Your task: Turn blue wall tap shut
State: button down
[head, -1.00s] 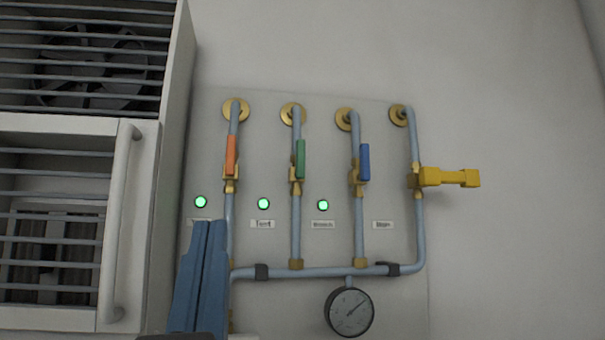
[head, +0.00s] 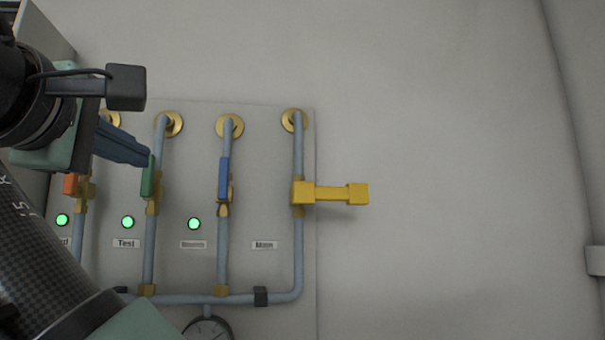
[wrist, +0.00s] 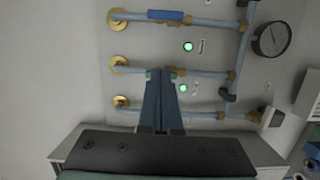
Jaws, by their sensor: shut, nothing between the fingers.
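The blue tap (head: 224,178) is on the third pipe of the wall panel, its handle lying upright along the pipe. In the wrist view the blue handle (wrist: 166,16) shows near the top edge, apart from my fingers. My gripper (head: 146,158) is shut and empty, entering from the left with its blue fingers pointing right. Its tips are at the green tap (head: 148,176), left of the blue one. In the wrist view my fingertips (wrist: 160,72) cover most of the green handle; I cannot tell whether they touch it.
The orange tap (head: 70,184) is left of the green one, partly behind my arm. The yellow tap (head: 330,193) sticks out sideways from the rightmost pipe. Green lamps (head: 194,224) sit below the taps, and a gauge (head: 208,330) hangs underneath.

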aim_at(223, 179)
jog(key=w+d+p, duration=0.3)
jog(key=w+p, duration=0.5)
jog(key=w, duration=0.3)
jog(key=shift+d, duration=0.35)
jog(key=shift+r, duration=0.1)
jog(key=shift+s+r, duration=0.1)
jog(key=shift+s, duration=0.15)
